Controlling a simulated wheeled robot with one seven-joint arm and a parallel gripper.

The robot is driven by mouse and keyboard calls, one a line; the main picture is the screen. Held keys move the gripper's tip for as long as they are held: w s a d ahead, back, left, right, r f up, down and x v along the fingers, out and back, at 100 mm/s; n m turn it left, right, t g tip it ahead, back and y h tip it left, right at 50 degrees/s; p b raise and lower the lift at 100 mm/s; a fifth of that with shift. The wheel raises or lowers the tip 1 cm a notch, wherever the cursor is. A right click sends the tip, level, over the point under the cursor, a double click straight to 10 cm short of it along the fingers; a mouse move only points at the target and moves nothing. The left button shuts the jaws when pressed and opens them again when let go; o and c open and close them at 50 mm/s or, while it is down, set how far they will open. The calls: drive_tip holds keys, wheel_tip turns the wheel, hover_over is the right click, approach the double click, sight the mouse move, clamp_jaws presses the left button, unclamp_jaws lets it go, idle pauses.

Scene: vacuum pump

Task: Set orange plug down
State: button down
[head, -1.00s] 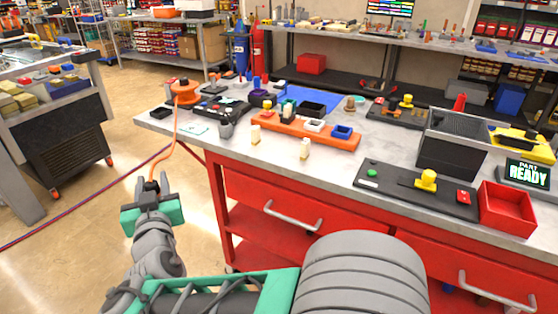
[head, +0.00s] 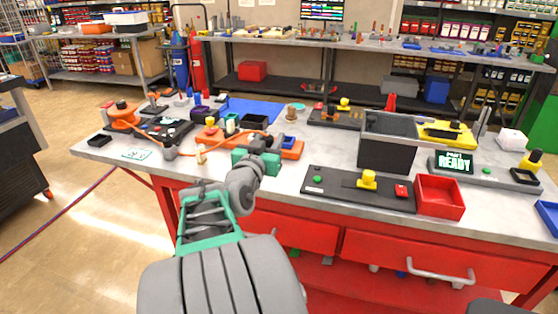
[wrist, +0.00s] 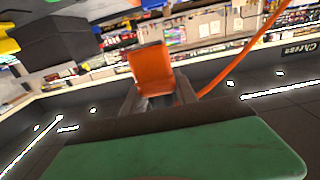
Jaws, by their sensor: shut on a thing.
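The orange plug (wrist: 150,70) shows upright in the wrist view, between the dark fingertips of my gripper (wrist: 157,98). My gripper (head: 263,143) is shut on it. In the head view the gripper is at the front middle of the workbench, in front of the orange tray (head: 292,153); the plug itself is hard to make out there. An orange cord (head: 188,154) runs from the orange reel (head: 124,114) at the bench's left to the gripper. The cord also shows in the wrist view (wrist: 243,55), leaving to the upper right. Height above the bench is unclear.
A black plate (head: 335,190) with a yellow knob (head: 368,179) and a red bin (head: 440,196) lie to the gripper's right. A dark box (head: 387,152) stands behind them. Bare bench shows near the front left edge.

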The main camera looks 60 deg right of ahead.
drive_tip(key=d+f, duration=0.2)
drive_tip(key=w+d+f, duration=0.1)
drive_tip(key=d+f, duration=0.1)
drive_tip(key=d, duration=0.1)
drive_tip(key=d+f, duration=0.3)
drive_tip(key=shift+w, duration=0.15)
drive_tip(key=shift+d+f, duration=0.15)
drive_tip(key=shift+f, duration=0.75)
drive_tip(key=shift+d+f, duration=0.15)
drive_tip(key=shift+f, duration=0.75)
drive_tip(key=shift+f, duration=0.15)
drive_tip(key=c, duration=1)
unclamp_jaws()
drive_tip(key=shift+o, duration=0.2)
